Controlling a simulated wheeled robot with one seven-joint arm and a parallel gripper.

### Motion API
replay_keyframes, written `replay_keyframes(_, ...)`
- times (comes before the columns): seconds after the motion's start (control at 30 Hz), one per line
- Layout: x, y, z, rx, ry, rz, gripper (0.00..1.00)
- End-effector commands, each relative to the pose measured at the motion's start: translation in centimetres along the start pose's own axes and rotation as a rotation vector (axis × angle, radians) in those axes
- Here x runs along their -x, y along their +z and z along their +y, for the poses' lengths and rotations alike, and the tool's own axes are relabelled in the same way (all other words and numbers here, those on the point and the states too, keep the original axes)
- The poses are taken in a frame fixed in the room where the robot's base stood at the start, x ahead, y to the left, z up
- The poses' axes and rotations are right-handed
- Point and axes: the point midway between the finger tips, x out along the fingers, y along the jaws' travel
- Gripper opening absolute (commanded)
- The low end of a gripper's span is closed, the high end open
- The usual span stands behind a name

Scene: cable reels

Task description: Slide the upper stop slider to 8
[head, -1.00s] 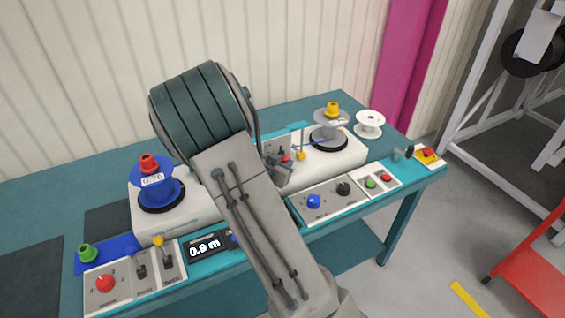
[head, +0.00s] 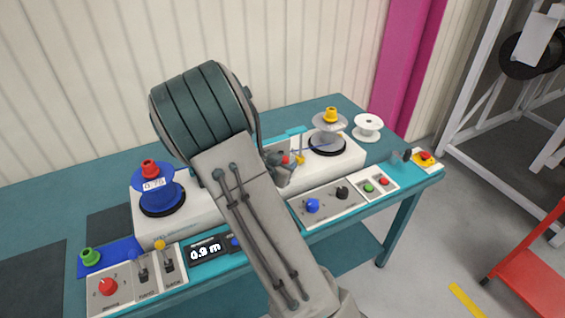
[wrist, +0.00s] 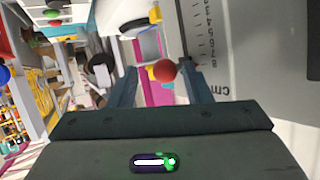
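A red ball knob (wrist: 164,70) shows in the wrist view beside a grey plate (wrist: 225,40) printed with a number scale and "cm". It looks like the knob of a stop slider; I cannot tell which number it stands at. My gripper (wrist: 158,72) is open, with a finger on each side of the knob and gaps visible between. I cannot tell whether a finger touches it. In the head view a small red knob (head: 285,160) shows just right of my arm, near the upright plate. My arm hides most of the gripper there.
A blue reel (head: 158,190) stands left and a grey reel with a yellow cap (head: 330,125) stands right on the machine. A control panel (head: 325,203) runs along the front. A white spool (head: 368,127) stands at the back right.

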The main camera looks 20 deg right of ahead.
Motion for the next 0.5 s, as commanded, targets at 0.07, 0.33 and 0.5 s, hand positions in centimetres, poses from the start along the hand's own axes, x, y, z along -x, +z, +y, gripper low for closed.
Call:
replay_keyframes(0.07, 0.1, -0.1, -0.5, 0.0, -0.01, 0.003, 0.5)
replay_keyframes(0.33, 0.2, -0.1, -0.7, 0.0, -0.015, 0.003, 0.5)
replay_keyframes(0.5, 1.4, -0.1, -0.8, -0.002, -0.019, 0.004, 0.5)
